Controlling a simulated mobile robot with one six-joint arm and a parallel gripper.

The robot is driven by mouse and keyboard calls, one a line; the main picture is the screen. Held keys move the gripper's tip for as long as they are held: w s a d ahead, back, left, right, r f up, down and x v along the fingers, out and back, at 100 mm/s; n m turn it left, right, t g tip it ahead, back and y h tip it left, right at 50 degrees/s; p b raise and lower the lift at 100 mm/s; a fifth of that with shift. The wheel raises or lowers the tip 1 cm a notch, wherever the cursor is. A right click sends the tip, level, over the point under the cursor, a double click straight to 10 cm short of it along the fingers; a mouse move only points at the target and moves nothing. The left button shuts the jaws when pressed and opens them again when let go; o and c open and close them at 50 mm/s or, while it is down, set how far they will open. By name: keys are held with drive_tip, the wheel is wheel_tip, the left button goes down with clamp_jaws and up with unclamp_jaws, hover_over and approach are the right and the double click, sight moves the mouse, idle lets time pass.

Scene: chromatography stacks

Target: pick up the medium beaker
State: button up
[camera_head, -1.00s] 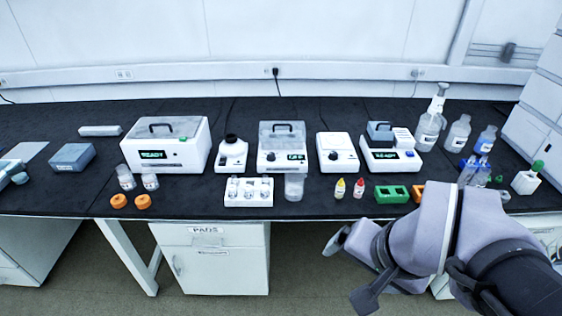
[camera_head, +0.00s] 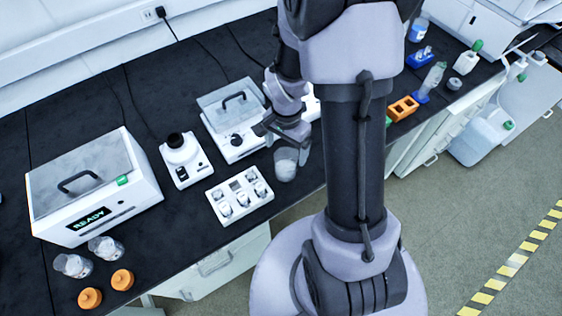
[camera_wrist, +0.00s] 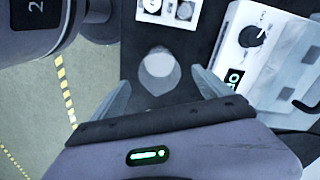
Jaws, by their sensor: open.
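The beaker (camera_head: 285,163) is a clear, whitish cylinder standing upright on the black bench, near the front edge. In the wrist view the beaker (camera_wrist: 158,70) stands just beyond the fingertips, roughly centred between them. My gripper (camera_head: 288,136) is above and beside the beaker in the head view, with its fingers partly hidden by my arm. In the wrist view my gripper's (camera_wrist: 160,88) two grey fingers are spread wide, with nothing held between them. I cannot tell whether the fingertips have reached the beaker's height.
A white vial rack (camera_head: 239,195) stands left of the beaker, and a white dial instrument (camera_head: 232,122) stands behind it. Two jars (camera_head: 105,248) and orange caps (camera_head: 122,279) lie at the lower left. An orange rack (camera_head: 403,108) is to the right.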

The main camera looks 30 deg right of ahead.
sight(285, 164)
wheel_tip(285, 164, down, 4)
drive_tip(key=shift+w+r+b, duration=0.1)
drive_tip(key=shift+r+b, duration=0.15)
drive_tip(key=shift+b, duration=0.2)
wheel_tip(285, 164, down, 6)
drive_tip(key=b, duration=0.3)
drive_tip(key=shift+r, duration=0.4)
drive_tip(key=shift+c, duration=0.4)
drive_tip(key=c, duration=1.6)
drive_tip(key=shift+o, duration=0.2)
drive_tip(key=shift+r, duration=0.1)
